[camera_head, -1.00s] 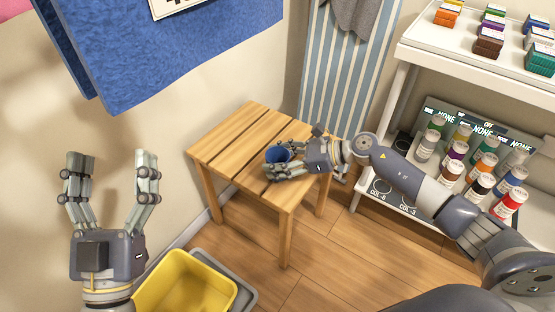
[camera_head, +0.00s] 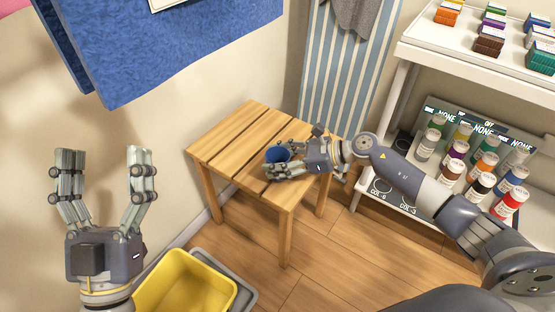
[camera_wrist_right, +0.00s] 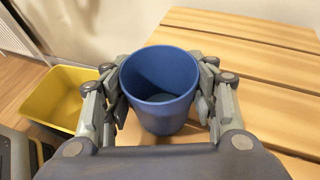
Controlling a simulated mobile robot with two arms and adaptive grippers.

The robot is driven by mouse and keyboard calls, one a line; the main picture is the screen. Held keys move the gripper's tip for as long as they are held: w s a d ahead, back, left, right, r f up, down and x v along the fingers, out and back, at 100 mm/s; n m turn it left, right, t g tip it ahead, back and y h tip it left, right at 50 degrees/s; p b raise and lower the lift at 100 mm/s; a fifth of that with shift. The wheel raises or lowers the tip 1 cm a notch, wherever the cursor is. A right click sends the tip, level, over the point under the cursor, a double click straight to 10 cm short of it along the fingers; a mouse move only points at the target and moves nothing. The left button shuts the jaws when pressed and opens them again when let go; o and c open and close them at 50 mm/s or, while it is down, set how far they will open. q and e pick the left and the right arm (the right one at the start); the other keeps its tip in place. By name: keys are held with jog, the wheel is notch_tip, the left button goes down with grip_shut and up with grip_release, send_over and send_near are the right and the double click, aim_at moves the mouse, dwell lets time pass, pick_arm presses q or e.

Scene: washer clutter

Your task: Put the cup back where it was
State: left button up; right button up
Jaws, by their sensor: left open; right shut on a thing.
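A blue cup (camera_head: 277,155) is on or just above the slatted wooden table (camera_head: 244,124); I cannot tell if its base touches. My right gripper (camera_head: 280,162) is shut on it. In the right wrist view the cup (camera_wrist_right: 159,88) is upright and looks empty, with fingers on both sides of it. Its lower front is hidden by the gripper. My left gripper (camera_head: 103,175) is open and empty at the left, fingers pointing up, away from the table.
A yellow bin (camera_head: 186,287) stands on the floor in front of the table, inside a grey one. A white shelf (camera_head: 470,66) with small boxes and a rack of bottles (camera_head: 480,160) is at the right. A blue towel (camera_head: 180,40) hangs at the upper left. The table's left part is clear.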

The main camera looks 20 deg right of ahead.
pick_arm(q)
jog(key=shift+s+r, duration=0.1)
jog(key=shift+r, duration=0.05)
pick_arm(e)
jog(key=shift+f, duration=0.1)
jog(key=o, duration=1.1)
pick_arm(q)
jog(key=shift+s+r+h, duration=0.15)
jog(key=shift+h, duration=0.15)
pick_arm(e)
jog(key=shift+o, duration=0.2)
